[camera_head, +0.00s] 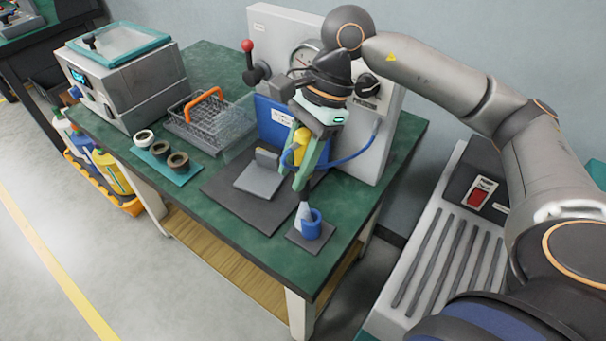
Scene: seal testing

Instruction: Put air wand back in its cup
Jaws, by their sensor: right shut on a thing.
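My right gripper (303,172) reaches down with its green fingers over the front right corner of the green table. It is shut on the air wand, which has a yellow body (301,144), a blue hose and a grey tip (304,210). The fingers hide part of the wand. The blue cup (313,228) stands on a small dark square base (297,239). The wand's tip is at the cup's mouth, on its left side; I cannot tell whether it is inside the cup or just in front of it. My left gripper is out of view.
A tester with a gauge (306,56) and red-knobbed lever (247,46) stands behind, with a grey block (259,181) on a dark mat. A wire basket (205,125), several rings on a teal mat (172,174) and a lidded machine (134,86) are left. The table's front edge is close to the cup.

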